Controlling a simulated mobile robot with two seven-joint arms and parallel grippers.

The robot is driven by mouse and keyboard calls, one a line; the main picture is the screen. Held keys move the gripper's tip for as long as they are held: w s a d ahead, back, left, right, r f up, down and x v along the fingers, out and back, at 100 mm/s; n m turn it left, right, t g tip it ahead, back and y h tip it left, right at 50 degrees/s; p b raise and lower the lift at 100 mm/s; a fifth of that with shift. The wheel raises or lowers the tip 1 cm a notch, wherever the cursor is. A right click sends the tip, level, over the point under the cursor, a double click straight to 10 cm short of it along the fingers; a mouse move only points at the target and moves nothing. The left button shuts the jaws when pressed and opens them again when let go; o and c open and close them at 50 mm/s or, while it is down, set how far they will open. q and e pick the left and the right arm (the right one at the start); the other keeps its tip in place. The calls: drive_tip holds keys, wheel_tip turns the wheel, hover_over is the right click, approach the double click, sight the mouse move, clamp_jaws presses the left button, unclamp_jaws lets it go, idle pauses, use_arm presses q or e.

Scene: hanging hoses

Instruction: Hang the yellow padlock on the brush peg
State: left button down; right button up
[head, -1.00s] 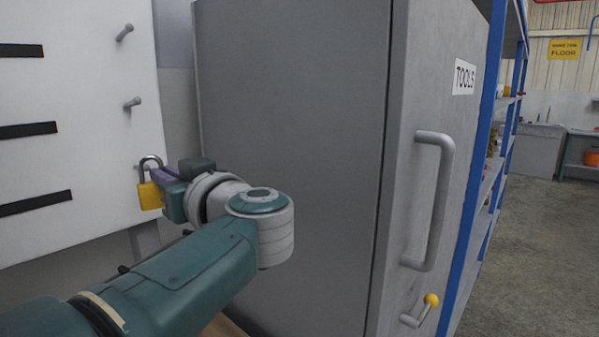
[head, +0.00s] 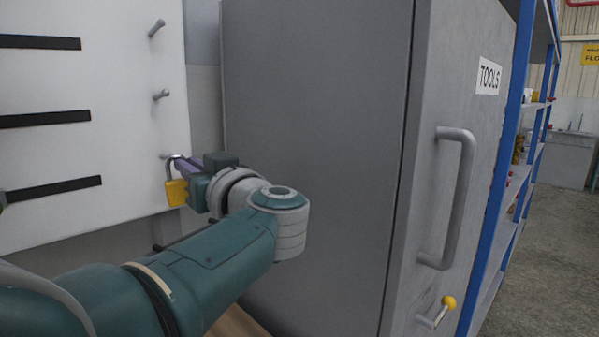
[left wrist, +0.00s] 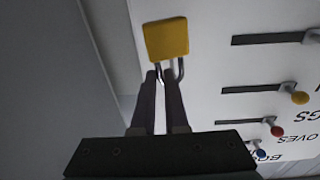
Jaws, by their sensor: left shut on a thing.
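The yellow padlock (head: 177,192) hangs body-down in front of the white board's lower right edge. It also shows in the left wrist view (left wrist: 166,40). My left gripper (head: 180,167) is shut on its grey shackle, and the two fingers show in the left wrist view (left wrist: 158,76). Grey pegs stick out of the board: an upper peg (head: 157,28), a middle peg (head: 161,95), and what looks like a lower peg (head: 165,155) right by the shackle. I cannot tell whether the shackle is around or beside it. No brush label is readable. My right gripper is not in view.
The white board (head: 130,150) has black slots; coloured knobs, including a yellow one (left wrist: 300,97) and a red one (left wrist: 277,131), show in the left wrist view. A grey tool cabinet (head: 310,130) stands close to the right of my left arm. Blue shelving (head: 500,180) is beyond it.

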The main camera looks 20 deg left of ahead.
use_arm(q)
drive_tip(key=shift+a+f+h, duration=0.2)
drive_tip(key=shift+a+f, duration=0.25)
drive_tip(key=shift+f, duration=0.2)
drive_tip(key=shift+a+f+h, duration=0.2)
drive_tip(key=shift+a+f, duration=0.25)
drive_tip(key=shift+f, duration=0.15)
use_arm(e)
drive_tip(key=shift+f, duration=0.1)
use_arm(q)
drive_tip(key=shift+w+a+r, duration=0.5)
drive_tip(key=shift+a+r, duration=0.25)
drive_tip(key=shift+r, duration=0.05)
drive_tip(key=c, duration=0.9)
unclamp_jaws()
drive_tip(key=shift+d+r, duration=0.2)
drive_tip(key=shift+r, duration=0.05)
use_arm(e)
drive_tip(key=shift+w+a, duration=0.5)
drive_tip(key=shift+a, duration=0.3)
use_arm(q)
drive_tip(key=o, duration=0.9)
drive_tip(key=shift+f, duration=0.15)
drive_tip(key=shift+d, duration=0.1)
